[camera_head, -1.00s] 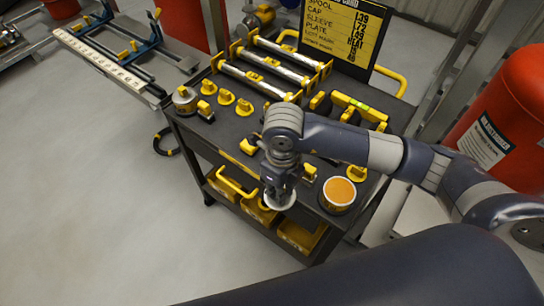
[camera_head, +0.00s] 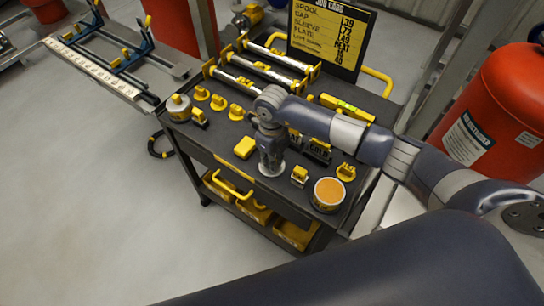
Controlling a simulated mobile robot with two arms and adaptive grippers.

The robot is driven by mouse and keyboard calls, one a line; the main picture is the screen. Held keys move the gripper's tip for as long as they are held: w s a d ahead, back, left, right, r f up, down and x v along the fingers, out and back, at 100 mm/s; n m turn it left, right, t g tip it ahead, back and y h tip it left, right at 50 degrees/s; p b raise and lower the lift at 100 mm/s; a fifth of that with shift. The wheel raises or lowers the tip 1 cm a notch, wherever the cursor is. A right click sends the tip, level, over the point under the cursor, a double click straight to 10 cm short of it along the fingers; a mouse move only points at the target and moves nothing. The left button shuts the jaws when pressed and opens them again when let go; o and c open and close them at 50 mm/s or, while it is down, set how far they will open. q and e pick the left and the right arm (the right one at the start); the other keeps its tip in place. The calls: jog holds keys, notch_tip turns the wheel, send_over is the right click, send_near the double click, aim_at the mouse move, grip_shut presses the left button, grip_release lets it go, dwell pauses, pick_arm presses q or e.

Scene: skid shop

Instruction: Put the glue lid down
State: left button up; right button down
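The glue lid (camera_head: 272,171) is a pale, round disc at the cart top near its front edge, left of the open glue tub (camera_head: 329,195). The tub shows an orange surface inside a white rim. My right gripper (camera_head: 271,164) points straight down with its fingers at the lid and appears shut on it. The fingertips are partly hidden by the gripper body. The lid looks flat and at or very close to the cart top; I cannot tell if it touches. My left gripper is not in view.
The dark cart top (camera_head: 222,138) holds a yellow block (camera_head: 244,147), a small yellow-topped item (camera_head: 299,176), yellow knobs (camera_head: 219,102) and a rack of rods (camera_head: 262,66). A job card (camera_head: 330,35) stands behind. A red drum (camera_head: 495,110) is at right.

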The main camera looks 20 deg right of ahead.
jog(key=shift+f, duration=0.15)
jog(key=shift+f, duration=0.1)
jog(key=shift+f+b, duration=0.15)
jog(key=shift+b, duration=0.15)
jog(key=c, duration=1.5)
grip_release()
jog(key=shift+o, duration=0.2)
